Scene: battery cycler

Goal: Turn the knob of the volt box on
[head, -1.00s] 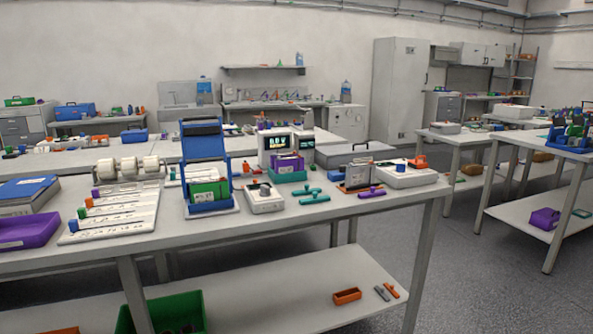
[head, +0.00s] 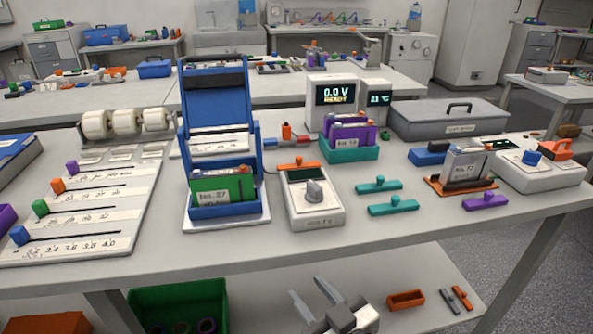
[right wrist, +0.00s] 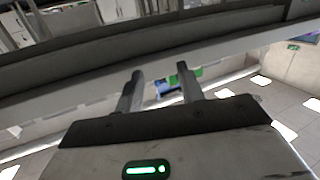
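A small white box (head: 332,213) with a grey knob (head: 313,190) stands on the table near its front edge, in the middle of the head view. It has a dark screen, an orange part on its back edge and a front label too small to read surely; I take it for the volt box. My right gripper (head: 309,288) shows at the bottom of the head view, in front of the table and below its top. It is open and empty, apart from the knob. Its two fingers also show spread in the right wrist view (right wrist: 158,77). My left gripper is out of view.
A display (head: 338,99) behind reads 0.0 V READY. A blue stand (head: 227,211) with a green pack is left of the box; teal clamps (head: 393,207) lie right. Another white box (head: 545,179) with a blue knob stands far right. The table's front edge lies above my right gripper.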

